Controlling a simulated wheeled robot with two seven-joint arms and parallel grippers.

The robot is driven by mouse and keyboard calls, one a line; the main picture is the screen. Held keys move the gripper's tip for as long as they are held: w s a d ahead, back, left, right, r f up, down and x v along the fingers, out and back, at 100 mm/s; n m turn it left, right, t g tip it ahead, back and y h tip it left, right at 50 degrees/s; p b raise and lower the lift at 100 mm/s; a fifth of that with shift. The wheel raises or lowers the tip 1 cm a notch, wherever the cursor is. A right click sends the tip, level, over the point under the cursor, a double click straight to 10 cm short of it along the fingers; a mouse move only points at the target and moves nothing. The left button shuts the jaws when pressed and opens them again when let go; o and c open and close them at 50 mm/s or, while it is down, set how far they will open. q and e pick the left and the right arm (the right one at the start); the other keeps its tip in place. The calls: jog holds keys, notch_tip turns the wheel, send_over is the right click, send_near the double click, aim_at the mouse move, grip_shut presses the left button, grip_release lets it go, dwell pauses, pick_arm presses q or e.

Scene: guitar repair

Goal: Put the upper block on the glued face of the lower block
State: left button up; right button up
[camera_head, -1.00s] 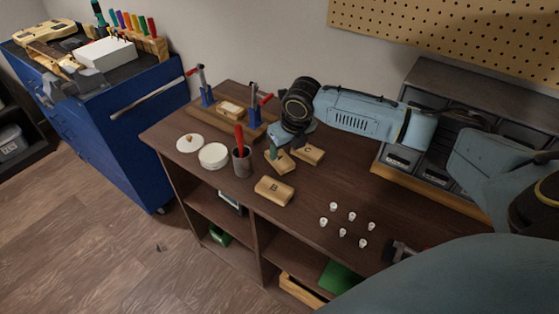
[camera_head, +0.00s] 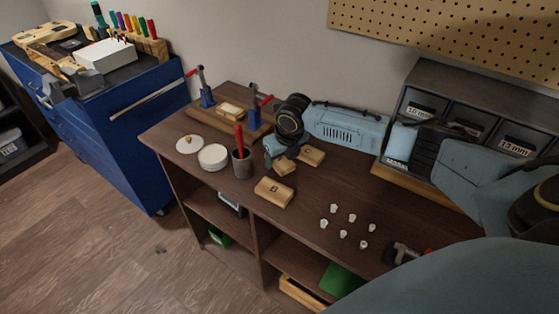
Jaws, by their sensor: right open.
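A small wooden block (camera_head: 230,108) lies on the wooden base of the clamp fixture (camera_head: 205,122), between its two clamps. Three more wooden blocks lie on the brown bench: one beside my gripper (camera_head: 284,166), one just right of it (camera_head: 311,156), and a marked one nearer the front edge (camera_head: 274,192). I cannot tell which are the upper and lower blocks, nor see glue clearly. My right gripper (camera_head: 272,160) is open, low over the bench at the left of the block beside it, partly covering that block; whether they touch is unclear. My left gripper is out of view.
A dark cup with a red-handled tool (camera_head: 241,163), a white round tub (camera_head: 213,157) and a white lid (camera_head: 190,145) stand left of the gripper. Several small white pieces (camera_head: 343,234) lie toward the front right. Grey drawer bins (camera_head: 430,108) stand behind my right arm.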

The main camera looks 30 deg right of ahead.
jog(key=c, duration=0.8)
